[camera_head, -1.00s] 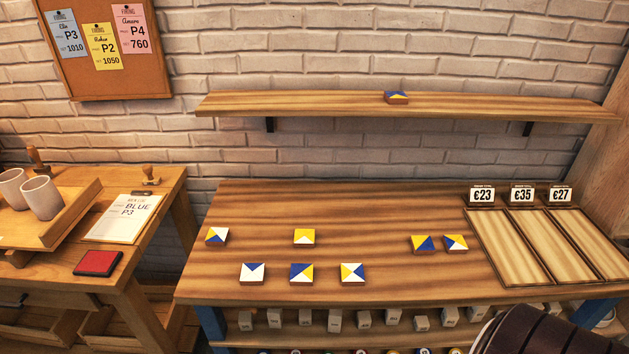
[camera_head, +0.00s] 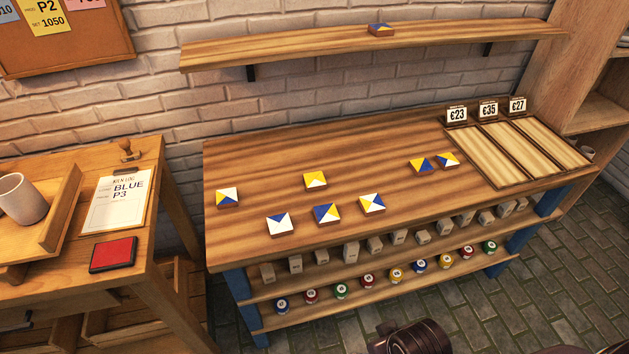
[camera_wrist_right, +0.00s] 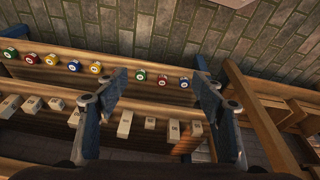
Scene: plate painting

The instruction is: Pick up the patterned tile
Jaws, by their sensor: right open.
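Several patterned tiles in blue, yellow and white lie spread on the wooden table (camera_head: 350,145) in the head view. They include a left tile (camera_head: 227,197), a yellow-and-white tile (camera_head: 315,180), a front tile (camera_head: 279,223) and a right tile (camera_head: 447,160). One more patterned tile (camera_head: 380,29) is on the wall shelf. I cannot tell which one is meant. My right gripper (camera_wrist_right: 160,92) is open and empty in the right wrist view, facing the lower shelves of the table. My left gripper is not in view.
Three shallow trays (camera_head: 562,130) with price signs (camera_head: 488,110) are at the table's right. Grey blocks (camera_head: 397,236) and coloured pots (camera_head: 396,275) fill the lower shelves. A side table at left holds a clipboard (camera_head: 112,218), a red pad (camera_head: 113,254) and a cup (camera_head: 22,200).

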